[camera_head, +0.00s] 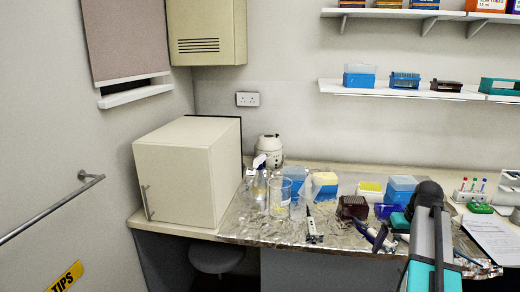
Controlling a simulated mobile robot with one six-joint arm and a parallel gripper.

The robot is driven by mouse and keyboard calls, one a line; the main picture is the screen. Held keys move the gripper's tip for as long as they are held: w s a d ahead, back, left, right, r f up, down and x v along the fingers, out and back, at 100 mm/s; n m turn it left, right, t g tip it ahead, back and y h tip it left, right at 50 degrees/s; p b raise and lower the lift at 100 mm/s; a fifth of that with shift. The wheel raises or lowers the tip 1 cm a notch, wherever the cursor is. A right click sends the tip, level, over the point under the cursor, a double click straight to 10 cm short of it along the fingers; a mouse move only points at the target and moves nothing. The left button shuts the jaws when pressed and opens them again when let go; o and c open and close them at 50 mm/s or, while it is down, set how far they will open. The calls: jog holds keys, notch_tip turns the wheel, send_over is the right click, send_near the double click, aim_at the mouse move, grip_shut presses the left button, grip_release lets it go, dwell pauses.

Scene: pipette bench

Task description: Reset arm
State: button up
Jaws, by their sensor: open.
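My arm reaches in from the lower right, over the right part of the foil-covered bench. My gripper (379,238) appears small and dark beyond the arm, low over the foil; it is open, and I see nothing held in it. Its outline is partly lost against the objects behind it. A slim pale and dark tool, perhaps a pipette (313,228), is on the foil to the left of my gripper and apart from it.
The foil (262,228) bears a clear beaker (280,196), a dark red rack (353,207) and several blue tip boxes (326,188). A cream cabinet (187,170) stands at the left. A paper sheet (492,235) lies right of my arm. Shelves (350,87) hang above.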

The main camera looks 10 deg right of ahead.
jog(key=s+a+f+n+g+y, duration=0.1)
jog(key=s+a+f+n+g, duration=0.15)
jog(key=a+f, duration=1.2)
jog(key=s+a+f+n+g+y, duration=0.1)
jog(key=s+a+f+g, duration=0.25)
jog(key=a+f, duration=1.1)
jog(key=s+a+f+g+h, duration=0.1)
jog(key=s+a+f, duration=0.3)
jog(key=s+f, duration=0.6)
jog(key=s+a+f+m+g+h, duration=0.1)
jog(key=s+a+f, duration=0.3)
jog(key=s+f, duration=0.5)
jog(key=s, duration=0.8)
jog(key=shift+s+a+f, duration=0.15)
jog(key=shift+a+f, duration=0.25)
jog(key=shift+d, duration=0.15)
